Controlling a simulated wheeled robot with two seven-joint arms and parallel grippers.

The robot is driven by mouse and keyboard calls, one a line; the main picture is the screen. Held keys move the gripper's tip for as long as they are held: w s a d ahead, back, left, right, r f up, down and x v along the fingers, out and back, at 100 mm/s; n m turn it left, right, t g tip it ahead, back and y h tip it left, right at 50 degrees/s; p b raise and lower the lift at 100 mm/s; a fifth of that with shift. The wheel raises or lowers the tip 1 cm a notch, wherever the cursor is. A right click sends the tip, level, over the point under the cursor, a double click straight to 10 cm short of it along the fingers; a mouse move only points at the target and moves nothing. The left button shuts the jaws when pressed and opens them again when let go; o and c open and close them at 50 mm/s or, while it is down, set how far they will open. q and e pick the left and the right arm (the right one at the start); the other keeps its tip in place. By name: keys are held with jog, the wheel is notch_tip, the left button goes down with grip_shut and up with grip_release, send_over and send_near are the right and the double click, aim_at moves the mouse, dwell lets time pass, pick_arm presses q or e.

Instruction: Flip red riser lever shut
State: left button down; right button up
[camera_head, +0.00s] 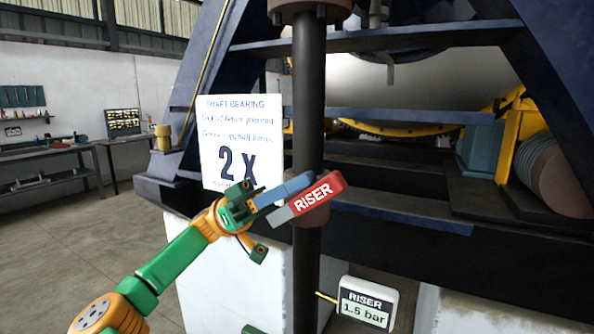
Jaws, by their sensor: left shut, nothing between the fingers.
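The red riser lever (318,198), marked RISER in white, sits across the dark vertical pipe (309,95) at mid-picture. It is tilted, its right end higher than its left, and a grey part shows at its lower left. My left gripper (298,185) comes in from the lower left, shut and empty. Its blue fingers lie along the upper left side of the lever, very close to it. I cannot tell whether they touch. My right gripper is not in view.
A RISER gauge (366,304) reading 1.5 bar hangs low, right of the pipe. A white shaft bearing sign (240,125) stands behind my gripper. Blue steel beams (400,115) frame the condenser. Open floor and a workbench (50,150) are at left.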

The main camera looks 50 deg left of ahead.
aim_at(316, 207)
pick_arm(q)
jog(key=y+p, duration=0.1)
jog(key=d+y+p, duration=0.1)
jog(key=p, duration=0.1)
jog(key=g+y+p, duration=0.1)
jog(key=p, duration=0.1)
jog(key=shift+w+d+f, duration=0.2)
jog(key=shift+w+d, duration=0.05)
jog(key=shift+d, duration=0.05)
jog(key=shift+d+f+g+y+p, duration=0.4)
jog(key=shift+f+y+p, duration=0.25)
jog(key=shift+y+p, duration=0.3)
jog(key=shift+w+d+f+y+p, duration=0.15)
jog(key=shift+f+y+p, duration=0.4)
jog(key=shift+p, duration=0.05)
jog(key=shift+r, duration=0.1)
notch_tip(316, 207, up, 2)
jog(key=shift+r, duration=0.25)
jog(key=s+d+r+b, duration=0.4)
jog(key=s+d+r, duration=0.4)
jog(key=s+r, duration=0.2)
jog(key=shift+s+d+r, duration=0.15)
jog(key=shift+s+d, duration=0.25)
jog(key=shift+s, duration=0.1)
